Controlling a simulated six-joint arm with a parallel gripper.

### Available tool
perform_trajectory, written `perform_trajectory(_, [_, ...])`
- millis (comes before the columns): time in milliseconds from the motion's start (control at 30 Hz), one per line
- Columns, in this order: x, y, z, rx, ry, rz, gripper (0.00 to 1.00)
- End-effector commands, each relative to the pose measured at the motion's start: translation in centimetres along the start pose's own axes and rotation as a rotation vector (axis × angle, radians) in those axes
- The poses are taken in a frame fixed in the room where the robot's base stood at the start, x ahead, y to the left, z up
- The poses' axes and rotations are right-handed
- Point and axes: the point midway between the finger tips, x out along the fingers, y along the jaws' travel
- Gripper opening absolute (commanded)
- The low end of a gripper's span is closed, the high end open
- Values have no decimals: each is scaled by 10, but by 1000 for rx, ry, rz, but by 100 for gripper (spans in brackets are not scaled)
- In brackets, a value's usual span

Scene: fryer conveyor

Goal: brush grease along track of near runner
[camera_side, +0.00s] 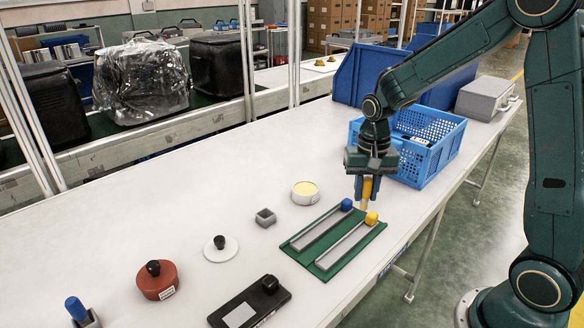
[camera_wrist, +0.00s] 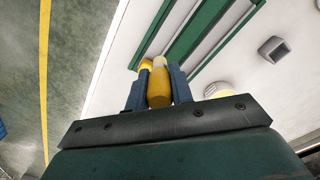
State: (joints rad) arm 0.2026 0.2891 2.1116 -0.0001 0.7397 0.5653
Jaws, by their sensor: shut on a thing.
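My gripper (camera_side: 367,184) is shut on a brush with a yellow handle (camera_wrist: 159,88) and holds it pointing down. The brush's pale tip is beside the yellow knob (camera_side: 371,218) at the far right end of the near runner (camera_side: 342,246); I cannot tell whether it touches the track. The far runner (camera_side: 318,231) lies parallel, with a blue knob (camera_side: 346,205) at its end. Both grey runners lie on a green plate (camera_side: 294,246). A round white tub of pale yellow grease (camera_side: 305,193) stands behind the plate. In the wrist view the yellow knob (camera_wrist: 145,65) shows beside the brush.
A small grey open block (camera_side: 265,217), a white disc with a black knob (camera_side: 221,249), a red-brown pot (camera_side: 158,281) and a black device (camera_side: 249,304) stand to the left. A blue crate (camera_side: 425,145) stands close behind my gripper. The table's front edge is near the plate.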

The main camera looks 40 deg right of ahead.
Motion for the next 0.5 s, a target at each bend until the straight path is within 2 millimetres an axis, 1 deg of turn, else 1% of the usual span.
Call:
perform_trajectory(267, [1,3,1,22,-1,1,0])
perform_trajectory(367, [6,3,1,21,-1,1,0])
perform_trajectory(500, [17,3,1,20,-3,2,0])
